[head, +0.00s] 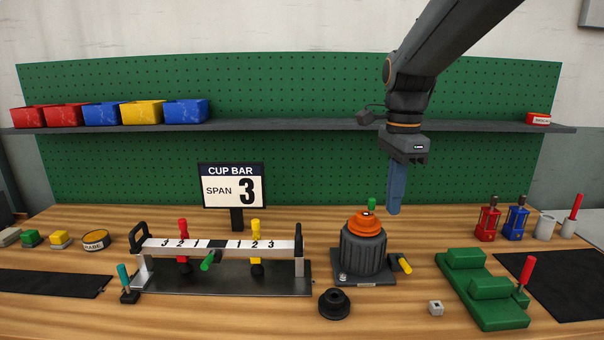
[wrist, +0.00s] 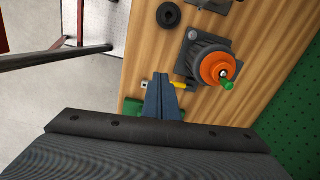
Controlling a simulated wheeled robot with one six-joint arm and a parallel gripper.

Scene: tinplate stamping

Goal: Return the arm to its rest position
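My arm reaches in from the top right of the head view. My gripper (head: 393,210) hangs above the bench, pointing down, to the right of the orange-topped dark grey fixture (head: 363,248). In the wrist view its blue fingers (wrist: 160,78) lie together with only a thin line between them. I see nothing held in them. The fixture also shows in the wrist view (wrist: 207,60), beside the fingers, with its orange cap and green knob.
A shelf (head: 300,127) with several coloured bins runs behind the arm. The cup bar (head: 220,245) stands left of the fixture, below a sign (head: 232,186) reading span 3. A green stepped block (head: 482,290) and red and blue tools (head: 488,222) are right.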

